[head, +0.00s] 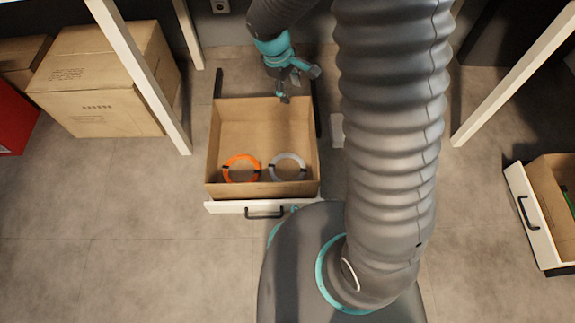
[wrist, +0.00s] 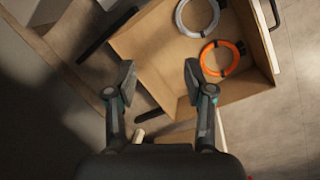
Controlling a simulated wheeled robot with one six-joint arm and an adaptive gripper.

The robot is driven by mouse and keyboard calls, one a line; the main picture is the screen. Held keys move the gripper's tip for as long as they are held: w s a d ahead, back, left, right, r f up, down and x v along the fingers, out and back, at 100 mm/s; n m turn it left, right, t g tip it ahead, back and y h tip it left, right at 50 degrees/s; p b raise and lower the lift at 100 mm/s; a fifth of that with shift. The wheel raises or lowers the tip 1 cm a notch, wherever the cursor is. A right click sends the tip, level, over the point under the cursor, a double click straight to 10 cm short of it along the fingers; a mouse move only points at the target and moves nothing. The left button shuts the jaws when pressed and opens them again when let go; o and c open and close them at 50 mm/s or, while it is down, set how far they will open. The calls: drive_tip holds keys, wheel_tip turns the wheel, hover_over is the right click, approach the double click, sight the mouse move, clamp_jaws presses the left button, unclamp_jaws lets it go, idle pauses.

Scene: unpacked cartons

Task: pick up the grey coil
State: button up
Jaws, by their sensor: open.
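My gripper (head: 285,98) is above the back part of the carton, apart from both coils. Its two fingers (wrist: 159,82) are spread, with nothing between them.
White posts (head: 140,75) stand on both sides. Closed cartons (head: 105,85) are at the left. Another open drawer (head: 535,220) is at the far right.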

drive_tip(key=w+a+f+n+h, duration=0.1)
drive_tip(key=a+f, duration=0.1)
drive_tip(key=f, duration=0.3)
drive_tip(key=w+a+f+n, duration=0.1)
drive_tip(key=a+f+n, duration=0.1)
drive_tip(key=f, duration=0.3)
drive_tip(key=n+g+h+b, duration=0.1)
drive_tip(key=n+b, duration=0.1)
drive_tip(key=n, duration=0.1)
approach(288, 154)
drive_tip(key=x, duration=0.1)
drive_tip(key=b+x, duration=0.1)
drive_tip(key=x, duration=0.1)
drive_tip(key=shift+a+f, duration=0.25)
drive_tip(key=shift+f, duration=0.15)
drive_tip(key=shift+d+b+x, duration=0.2)
drive_tip(key=shift+b+x, duration=0.05)
drive_tip(key=shift+x, duration=1.1)
drive_tip(key=shift+d+b+x, duration=0.15)
drive_tip(key=shift+b+x, duration=0.1)
drive_tip(key=shift+x, duration=1.1)
drive_tip(key=shift+w+r, duration=0.1)
drive_tip(key=shift+r, duration=0.1)
clamp_jaws()
